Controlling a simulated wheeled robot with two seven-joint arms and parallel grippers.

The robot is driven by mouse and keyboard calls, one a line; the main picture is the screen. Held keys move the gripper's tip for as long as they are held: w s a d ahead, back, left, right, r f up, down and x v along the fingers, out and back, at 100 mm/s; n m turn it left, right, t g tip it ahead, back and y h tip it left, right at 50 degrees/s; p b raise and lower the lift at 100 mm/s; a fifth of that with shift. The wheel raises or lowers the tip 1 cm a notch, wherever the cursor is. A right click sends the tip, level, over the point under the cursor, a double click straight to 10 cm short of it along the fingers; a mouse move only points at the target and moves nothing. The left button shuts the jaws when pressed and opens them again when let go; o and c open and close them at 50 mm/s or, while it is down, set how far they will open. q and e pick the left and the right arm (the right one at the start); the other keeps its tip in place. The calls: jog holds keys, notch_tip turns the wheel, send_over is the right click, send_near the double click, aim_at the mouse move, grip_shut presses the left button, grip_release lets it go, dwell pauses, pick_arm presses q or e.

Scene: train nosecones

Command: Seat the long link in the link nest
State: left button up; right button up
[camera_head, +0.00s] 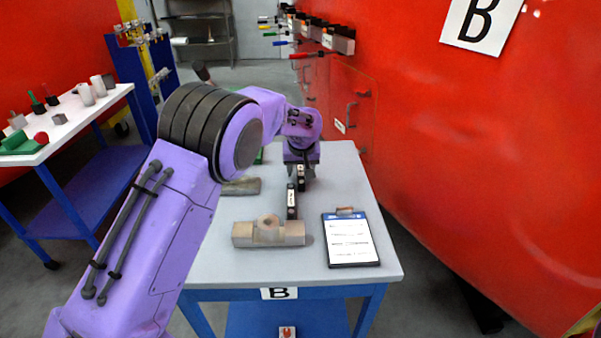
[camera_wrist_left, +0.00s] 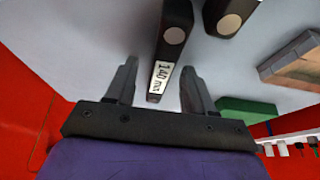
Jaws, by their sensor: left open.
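My left gripper (camera_head: 300,186) is over the table, its fingers apart. In the left wrist view the open fingers (camera_wrist_left: 160,92) lie either side of a dark bar (camera_wrist_left: 167,55) marked "140 mm"; no grip on it shows. A second dark bar with a pale disc (camera_wrist_left: 228,22) is beside it at the top. In the head view a dark bar (camera_head: 292,204) lies just on the near side of the gripper, and part of another (camera_head: 301,178) shows at the fingers. I cannot tell for sure which piece is the link nest. My right gripper is out of view.
The table (camera_head: 330,185) carries a tan block with a round boss (camera_head: 268,233) in front and a clipboard (camera_head: 350,239) at right. Another tan piece (camera_head: 241,186) and a green block (camera_wrist_left: 246,110) are at left. A red wall (camera_head: 450,150) stands close at right.

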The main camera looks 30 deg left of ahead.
pick_arm(q)
jog(key=shift+w+a+f, duration=0.1)
jog(key=shift+f, duration=0.1)
grip_shut()
jog(key=shift+r, duration=0.1)
jog(key=shift+r, duration=0.5)
jog(key=v, duration=0.4)
jog(key=s+b+v, duration=0.1)
jog(key=v, duration=0.3)
jog(key=shift+d+f, duration=0.1)
jog(key=shift+d, duration=0.15)
jog(key=s+d+r, duration=0.4)
jog(key=s, duration=0.5)
jog(key=shift+d+r+b, duration=0.25)
jog(key=shift+r+b, duration=0.1)
jog(key=shift+b, duration=0.1)
